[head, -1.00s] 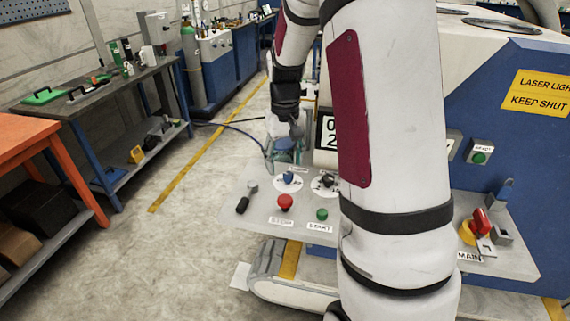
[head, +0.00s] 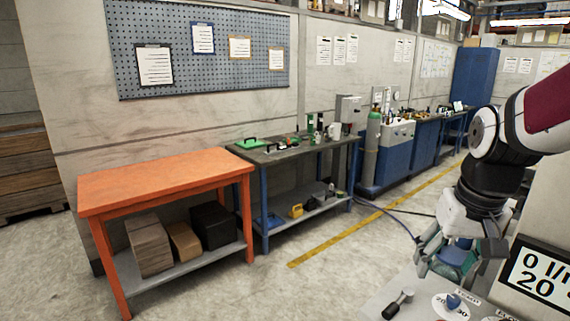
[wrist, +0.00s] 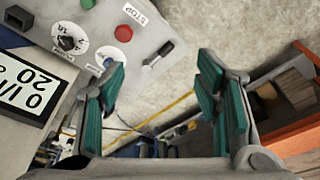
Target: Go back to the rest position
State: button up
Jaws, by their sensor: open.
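The panel also shows in the wrist view (wrist: 95,20), with a red button (wrist: 123,33), a green button (wrist: 132,11), a black knob (wrist: 66,43) and a blue knob (wrist: 108,62). The gripper appears apart from the panel.
A display reading "0 / 20" (head: 540,276) stands close to the right of my gripper. An orange table (head: 160,178) and a grey workbench (head: 290,150) stand along the wall at left. The floor (head: 330,285) between them and the panel is clear.

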jog(key=s+a+r+n+t, duration=0.1)
jog(key=s+a+r, duration=0.1)
jog(key=s+a, duration=0.2)
jog(key=s+a+r+n+t, duration=0.1)
jog(key=s+a, duration=0.3)
jog(key=s, duration=0.5)
jog(key=shift+s+a+r+t, duration=0.25)
jog(key=shift+r+t, duration=0.35)
jog(key=shift+r, duration=0.3)
dwell(0.6)
